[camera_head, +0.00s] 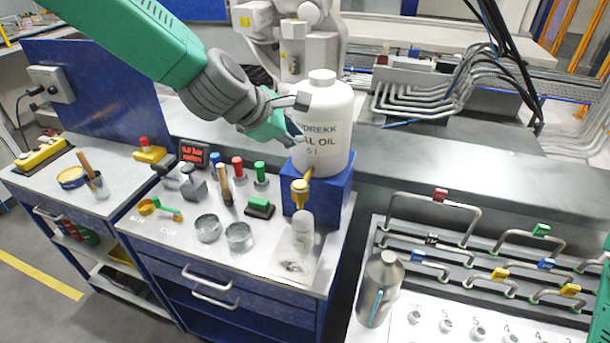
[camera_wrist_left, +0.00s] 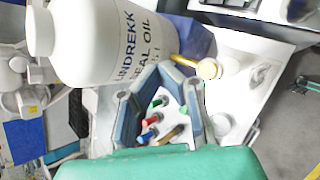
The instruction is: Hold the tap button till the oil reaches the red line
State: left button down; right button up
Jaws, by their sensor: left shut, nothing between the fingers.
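A large white oil bottle (camera_head: 322,115) stands on a blue block (camera_head: 336,198). A brass-yellow tap (camera_head: 300,190) sticks out at the block's front; it also shows in the left wrist view (camera_wrist_left: 208,69). A small whitish bottle (camera_head: 303,228) stands upright below the tap. I cannot make out a red line or an oil level on it. My left gripper (camera_head: 290,121) is shut and empty, in front of the oil bottle's left side and above the tap. Its fingers (camera_wrist_left: 168,74) also show in the left wrist view. My right gripper is out of view.
A metal flask (camera_head: 380,285) stands right, beside a panel of bent pipes (camera_head: 434,207). A blue panel (camera_head: 100,95) rises at left.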

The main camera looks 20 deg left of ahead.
aim_at(298, 184)
pick_arm(q)
jog(key=shift+d+f+b, duration=1)
jog(key=shift+f+b, duration=0.1)
jog(key=shift+b, duration=0.05)
jog(key=f+b, duration=0.1)
jog(key=f, duration=0.1)
jog(key=a+f+b, duration=0.1)
jog(key=f+b, duration=0.1)
jog(key=a+f+b, duration=0.1)
jog(key=f+b, duration=0.1)
jog(key=shift+a+f, duration=0.1)
jog(key=shift+f, duration=0.15)
jog(key=shift+d+f, duration=0.15)
jog(key=shift+d, duration=0.8)
jog(key=shift+a, duration=0.85)
jog(key=shift+d, duration=0.75)
jog(key=shift+s+a+f+b, duration=0.1)
jog(key=shift+a+f+b, duration=0.1)
jog(key=shift+a, duration=0.3)
jog(key=shift+a+f+b, duration=0.15)
jog(key=shift+a+f, duration=0.05)
jog(key=shift+a, duration=0.25)
jog(key=shift+d+r, duration=0.1)
jog(key=shift+d, duration=0.3)
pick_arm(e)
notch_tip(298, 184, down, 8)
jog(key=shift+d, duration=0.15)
